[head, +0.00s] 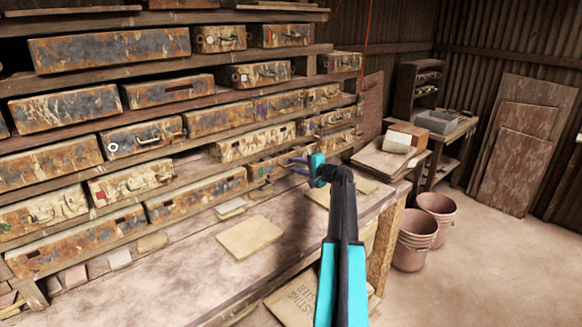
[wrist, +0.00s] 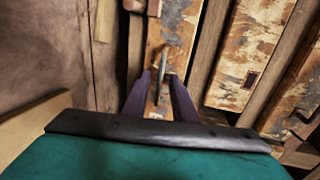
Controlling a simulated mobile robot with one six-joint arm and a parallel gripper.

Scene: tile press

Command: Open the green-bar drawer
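My gripper (head: 299,162) is at the lower right end of the drawer rack, in front of a rusty cream drawer (head: 262,169) in the bottom row. A small greenish mark seems to show on that drawer's front, but it is too small to be sure. In the wrist view, the two purple fingers of my gripper (wrist: 161,82) stand apart, one on each side of a metal handle (wrist: 165,66) on a rusty drawer front (wrist: 176,25). I cannot tell whether the fingers touch the handle. Another drawer (head: 42,213) at the far left has a small green mark.
The wooden bench (head: 190,270) runs below the rack, with a loose tan tile (head: 249,237) on it. Several other drawers fill the rack. Pink buckets (head: 416,240) stand on the floor at right, where floor is open. A grey box (head: 437,122) sits on a back table.

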